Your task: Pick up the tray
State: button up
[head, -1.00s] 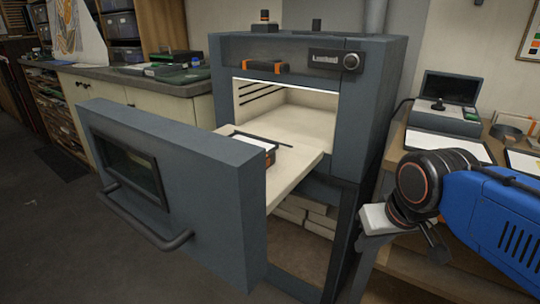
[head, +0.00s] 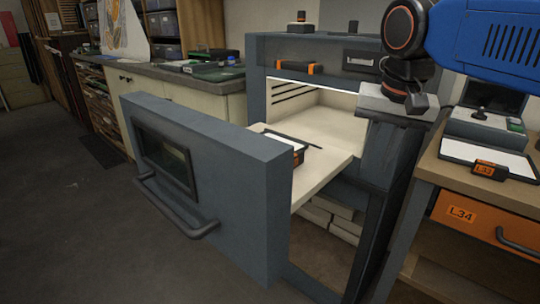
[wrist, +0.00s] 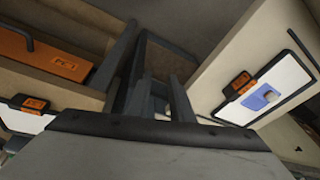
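A dark-rimmed tray with a white panel (head: 285,140) lies on the pale shelf drawn out of the kiln, partly hidden behind the kiln's open door. In the wrist view the same kind of tray (wrist: 297,78) shows at the right, with an orange-labelled clip and a blue patch on its panel. My gripper (head: 395,104) is up at the kiln's right front, right of the shelf and apart from the tray. In the wrist view its two dark fingers (wrist: 159,100) stand apart with a gap and nothing held between them.
The thick grey kiln door (head: 225,185) stands pulled out in front of the shelf (head: 325,168). On the workbench at the right lies another white-panelled tray labelled L33 (head: 490,158), above an orange drawer marked L34 (head: 480,218). Floor at the left is clear.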

jog(key=w+a+r+m+g+h, duration=0.1)
jog(key=w+a+r+m, duration=0.15)
jog(key=a+r, duration=0.55)
jog(key=w+a+r+m, duration=0.2)
jog(key=w+a+r, duration=0.3)
jog(key=a, duration=0.5)
jog(key=f, duration=1.1)
jog(key=shift+w+d+f, duration=0.15)
jog(key=shift+w+d, duration=0.05)
jog(key=shift+d, duration=0.2)
jog(key=shift+w+d+f, duration=0.1)
jog(key=shift+d+f, duration=0.05)
jog(key=shift+f, duration=1.2)
jog(key=shift+d+f, duration=0.1)
jog(key=shift+f, duration=1.2)
grip_shut()
